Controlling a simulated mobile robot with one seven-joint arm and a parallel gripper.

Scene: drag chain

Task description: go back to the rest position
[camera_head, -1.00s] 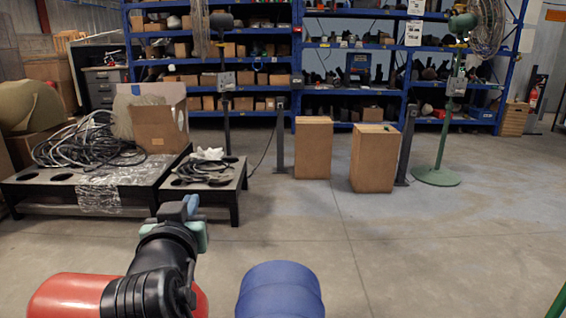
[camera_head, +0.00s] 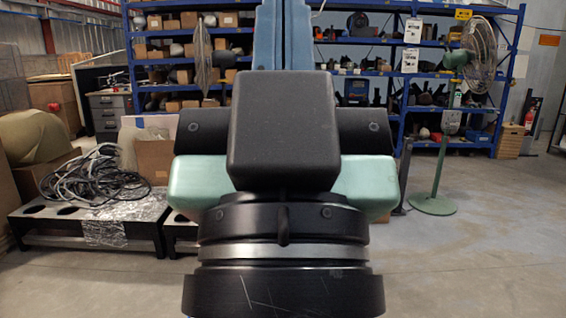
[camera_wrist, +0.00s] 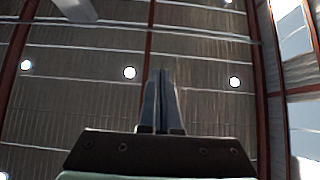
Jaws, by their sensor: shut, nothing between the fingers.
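My gripper (camera_head: 283,45) stands upright, close in front of the head camera, with its fingers pointing up past the top edge of the picture. Its black and pale green body hides the middle of the room. In the wrist view my gripper (camera_wrist: 162,85) shows its two grey fingers together with nothing between them. Behind them is only the ceiling with round lamps, so the wrist points upward. The gripper touches nothing that I can see.
Low black tables (camera_head: 135,236) with a coil of black cable (camera_head: 92,176) stand at the left. Blue shelving (camera_head: 398,104) lines the back. A green stand fan (camera_head: 433,203) is at the right. The floor (camera_head: 490,260) at the right is clear.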

